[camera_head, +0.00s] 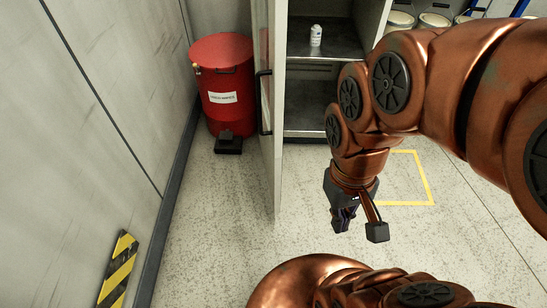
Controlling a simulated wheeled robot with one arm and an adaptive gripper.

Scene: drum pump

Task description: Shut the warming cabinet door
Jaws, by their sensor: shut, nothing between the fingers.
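The warming cabinet (340,66) stands at the back, its front open with shelves showing. Its grey door (277,160) stands wide open, swung out toward me and seen almost edge-on. A dark bar handle (264,102) is on the door's left face. My gripper (343,220) is shut and empty, pointing down over the floor. In the picture it is to the right of the door, on the inner-face side, with a visible gap between them.
A white bottle (316,36) stands on a cabinet shelf. A red drum (222,84) stands behind the door at the left wall, with a dark block (228,144) before it. Yellow tape (424,180) marks the floor at right. Pale-lidded containers (434,20) stand back right.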

